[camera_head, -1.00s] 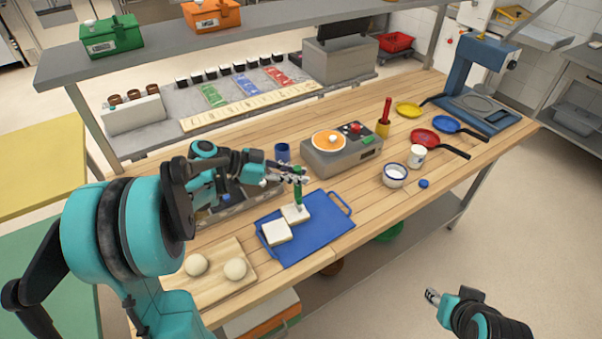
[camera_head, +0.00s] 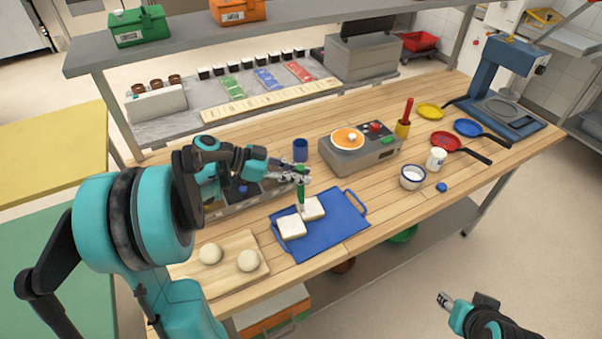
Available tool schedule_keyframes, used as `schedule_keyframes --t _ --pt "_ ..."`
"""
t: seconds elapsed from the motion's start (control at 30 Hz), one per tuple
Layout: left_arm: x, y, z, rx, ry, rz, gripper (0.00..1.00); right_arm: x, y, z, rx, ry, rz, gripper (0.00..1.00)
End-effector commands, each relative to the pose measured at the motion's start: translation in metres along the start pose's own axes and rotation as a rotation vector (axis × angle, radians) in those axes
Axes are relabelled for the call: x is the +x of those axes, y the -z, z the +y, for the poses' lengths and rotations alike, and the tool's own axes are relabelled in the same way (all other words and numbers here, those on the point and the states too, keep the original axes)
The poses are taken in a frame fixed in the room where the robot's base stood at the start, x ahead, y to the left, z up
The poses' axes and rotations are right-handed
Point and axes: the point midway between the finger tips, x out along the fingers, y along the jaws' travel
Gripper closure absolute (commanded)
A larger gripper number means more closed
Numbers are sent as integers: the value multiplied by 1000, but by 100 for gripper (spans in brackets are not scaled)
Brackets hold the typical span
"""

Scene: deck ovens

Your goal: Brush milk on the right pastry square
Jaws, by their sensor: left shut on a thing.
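My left gripper (camera_head: 297,175) is shut on a green brush (camera_head: 300,190), held upright with its tip down. The tip is at the left edge of the right pastry square (camera_head: 315,208); I cannot tell whether it touches. The left pastry square (camera_head: 291,227) lies beside it. Both pale squares are on a blue board (camera_head: 338,232). A blue cup (camera_head: 300,150) stands behind the gripper; its contents are not visible. Which vessel holds milk is unclear. My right gripper (camera_head: 445,300) is low at the right, away from the table, with its fingers too small to judge.
A wooden board (camera_head: 228,276) with two dough balls is at the front left. A grey device (camera_head: 360,152) with an orange top stands behind the blue board. A white bowl (camera_head: 412,178), a white jar (camera_head: 436,159) and several pans are to the right. A shelf (camera_head: 270,30) runs above the back.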

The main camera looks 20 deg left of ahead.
Motion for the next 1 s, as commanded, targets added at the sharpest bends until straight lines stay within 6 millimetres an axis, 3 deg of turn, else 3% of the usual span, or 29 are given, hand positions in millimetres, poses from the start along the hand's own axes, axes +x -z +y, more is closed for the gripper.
schedule_keyframes --t 0.7,1.0 --pt "-28 64 0 0 0 1 100 -44 32 0 0 0 0 60" --pt "-28 64 0 0 0 1 100 -43 31 0 0 0 0 60"
